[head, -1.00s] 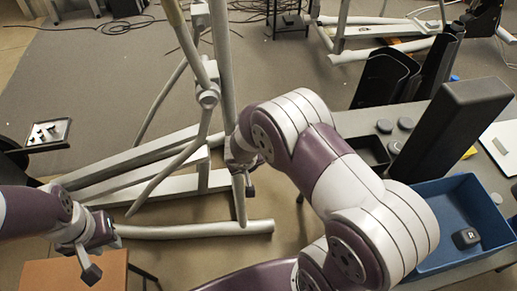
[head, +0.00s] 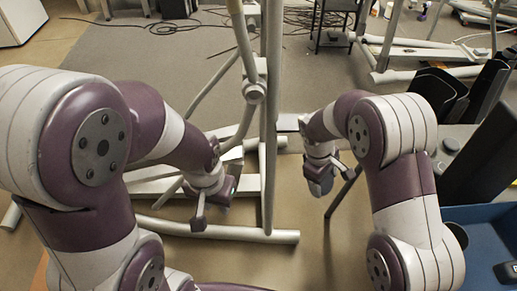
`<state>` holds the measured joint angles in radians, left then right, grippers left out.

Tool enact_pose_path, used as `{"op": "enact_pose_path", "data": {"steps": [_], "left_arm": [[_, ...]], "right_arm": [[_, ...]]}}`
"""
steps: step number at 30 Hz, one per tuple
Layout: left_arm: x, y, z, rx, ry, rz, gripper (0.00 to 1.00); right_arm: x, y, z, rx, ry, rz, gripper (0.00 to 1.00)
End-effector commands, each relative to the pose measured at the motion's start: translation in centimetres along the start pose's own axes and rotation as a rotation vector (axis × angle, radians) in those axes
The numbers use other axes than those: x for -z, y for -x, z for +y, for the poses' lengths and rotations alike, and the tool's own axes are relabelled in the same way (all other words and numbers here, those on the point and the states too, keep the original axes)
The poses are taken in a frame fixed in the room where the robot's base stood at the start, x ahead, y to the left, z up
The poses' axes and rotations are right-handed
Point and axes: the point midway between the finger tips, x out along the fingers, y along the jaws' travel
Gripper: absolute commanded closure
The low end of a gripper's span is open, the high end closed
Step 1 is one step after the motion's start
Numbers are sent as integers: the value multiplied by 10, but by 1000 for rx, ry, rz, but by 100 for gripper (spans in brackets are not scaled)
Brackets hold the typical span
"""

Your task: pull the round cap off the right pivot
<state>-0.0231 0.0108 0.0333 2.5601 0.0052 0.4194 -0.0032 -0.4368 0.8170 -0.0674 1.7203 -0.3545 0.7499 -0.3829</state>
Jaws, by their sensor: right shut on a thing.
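The grey elliptical frame (head: 271,120) stands upright in the middle of the head view. A round pivot joint (head: 254,93) with a pale round face sits on its swinging arm, apart from both grippers. My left gripper (head: 214,206) is left of the upright, low by the frame's lower bars. Its fingers look spread and nothing shows between them. My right gripper (head: 332,188) is to the right of the upright, clear of it, pointing down. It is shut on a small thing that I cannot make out. I cannot tell whether this is the round cap.
A blue bin (head: 490,232) stands at the right edge with a small dark object (head: 508,272) in it. Dark upright parts (head: 488,150) stand on the bench beside it. Cables (head: 215,15) lie on the grey floor at the back.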

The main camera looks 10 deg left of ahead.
Motion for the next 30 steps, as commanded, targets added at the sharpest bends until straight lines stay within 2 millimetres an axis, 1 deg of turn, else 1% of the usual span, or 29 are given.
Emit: {"op": "enact_pose_path", "data": {"steps": [1,5,6,8,9,12,15,18,21,25,30], "left_arm": [[-1,-8,0,0,0,0,67],[-2,-17,0,0,0,0,67],[-2,-20,0,0,0,0,67],[-3,-24,0,0,0,0,67],[-3,-26,0,0,0,0,67],[-4,-30,0,0,0,0,67],[-4,-32,0,0,0,0,67],[-4,-33,0,0,0,0,67],[-4,-34,0,0,0,0,67],[-4,-34,0,0,0,0,67],[-4,-35,0,0,0,0,67]], "right_arm": [[13,1,-5,-26,134,-16,87],[39,20,-10,-135,550,-80,87],[47,28,-10,-185,685,-98,87],[60,41,-10,-272,895,-128,87],[69,52,-8,-337,1023,-144,87],[89,76,-8,-506,1310,-174,87],[105,95,-12,-664,1522,-188,87],[116,108,-18,-795,1664,-193,87],[123,116,-25,-907,1767,-192,87],[129,123,-35,-1040,1864,-189,87],[134,128,-48,-1219,1953,-189,87]]}}
